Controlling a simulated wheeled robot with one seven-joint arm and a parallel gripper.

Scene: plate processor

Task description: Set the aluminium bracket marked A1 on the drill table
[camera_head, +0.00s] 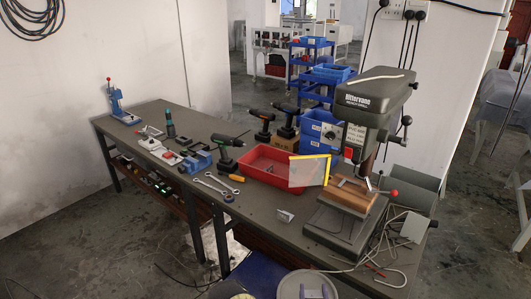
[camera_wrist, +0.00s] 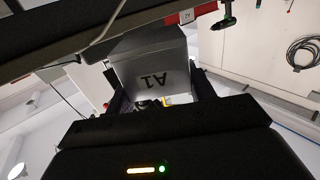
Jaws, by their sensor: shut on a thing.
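In the wrist view, my gripper (camera_wrist: 156,88) is shut on a grey metal bracket (camera_wrist: 152,68) marked A1, with one finger on each side of it. The lettering appears upside down. My gripper cannot be made out in the head view. There, the drill press (camera_head: 372,104) stands at the right end of the long workbench. Its drill table (camera_head: 352,195) shows a brown wooden-looking top below the head, above a dark base (camera_head: 338,230). A yellow-edged clear guard (camera_head: 309,171) stands at its left. A small pale angled piece (camera_head: 285,215) lies on the bench left of the base.
The workbench (camera_head: 258,203) holds a red tray (camera_head: 270,166), a blue vise (camera_head: 197,162), spanners (camera_head: 214,186) and cordless drills. Bare bench shows left of the press base.

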